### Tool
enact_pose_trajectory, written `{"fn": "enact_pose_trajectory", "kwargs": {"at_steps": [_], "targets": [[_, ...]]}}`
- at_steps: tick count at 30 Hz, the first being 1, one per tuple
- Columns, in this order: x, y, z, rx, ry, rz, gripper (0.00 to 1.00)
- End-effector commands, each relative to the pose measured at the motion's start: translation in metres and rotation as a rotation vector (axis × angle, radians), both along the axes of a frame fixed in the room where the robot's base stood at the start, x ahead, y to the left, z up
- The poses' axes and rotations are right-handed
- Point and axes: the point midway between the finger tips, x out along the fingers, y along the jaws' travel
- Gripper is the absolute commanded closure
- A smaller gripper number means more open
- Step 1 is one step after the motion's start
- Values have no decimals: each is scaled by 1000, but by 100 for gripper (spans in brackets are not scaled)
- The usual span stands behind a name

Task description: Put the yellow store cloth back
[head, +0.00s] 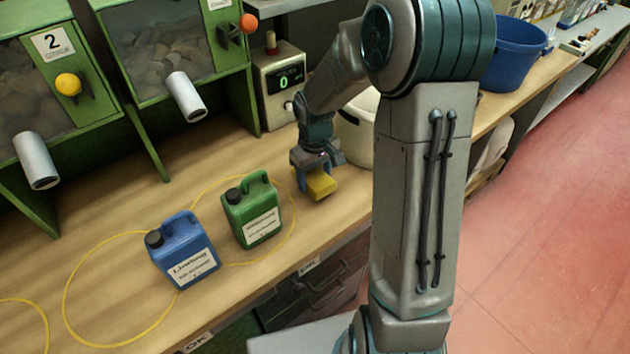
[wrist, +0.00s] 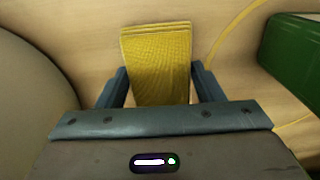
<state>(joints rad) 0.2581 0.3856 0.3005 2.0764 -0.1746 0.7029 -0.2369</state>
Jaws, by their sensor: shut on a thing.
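The yellow cloth (head: 321,183) is folded into a small block. My gripper (head: 312,178) is shut on it, just right of the green canister, over or on the wooden bench. In the wrist view the yellow cloth (wrist: 157,60) lies between the two blue-grey fingers of my gripper (wrist: 158,88). Its ridged end faces away from me. I cannot tell whether its underside touches the bench.
A green canister (head: 253,211) and a blue canister (head: 185,248) stand on the bench (head: 130,205) among yellow painted rings. A pale round container (head: 357,125) stands close behind my gripper. Green bins with a scale (head: 283,84) line the back. A blue bucket (head: 513,55) stands farther right.

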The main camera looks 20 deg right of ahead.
Motion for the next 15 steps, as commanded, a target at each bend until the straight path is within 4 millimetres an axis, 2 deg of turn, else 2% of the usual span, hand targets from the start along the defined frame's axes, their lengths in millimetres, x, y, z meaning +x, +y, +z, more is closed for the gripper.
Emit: {"fn": "enact_pose_trajectory", "kwargs": {"at_steps": [3,6,15], "targets": [[-1,0,-18,0,4,1,57],[-1,0,-27,1,4,1,57],[-1,0,-29,0,1,1,57]]}}
